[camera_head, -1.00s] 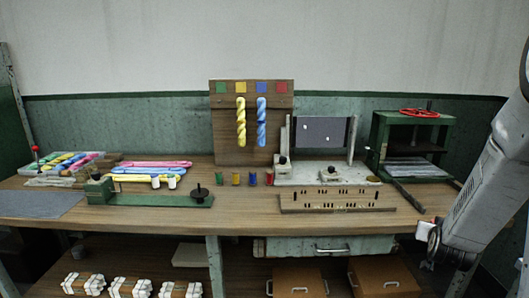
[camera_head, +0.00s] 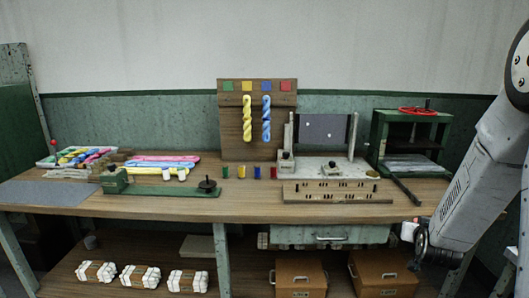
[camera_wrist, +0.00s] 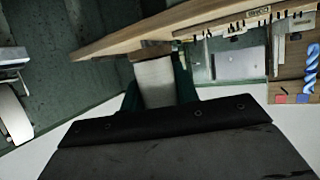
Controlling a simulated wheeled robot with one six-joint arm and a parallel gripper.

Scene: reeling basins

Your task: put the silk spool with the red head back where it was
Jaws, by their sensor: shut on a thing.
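My gripper (camera_head: 418,240) is at the lower right of the head view, in front of the table's right front edge. It is shut on a small white spool (camera_head: 408,231), seen from the side and partly hidden by the gripper; its head's colour is hard to make out now. Two similar white spools (camera_head: 175,175) stand behind the green stand (camera_head: 160,190) at the left of the table. In the wrist view a dark gripper part (camera_wrist: 180,145) fills the bottom, and the held spool cannot be made out.
Small green, yellow, blue and red pieces (camera_head: 272,172) stand in a row before the skein board (camera_head: 230,115). A slotted wooden rack (camera_head: 335,193) lies at the front. A green press (camera_head: 378,140) with a red wheel stands at the right. Wrapped bundles (camera_head: 140,277) lie on the shelf below.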

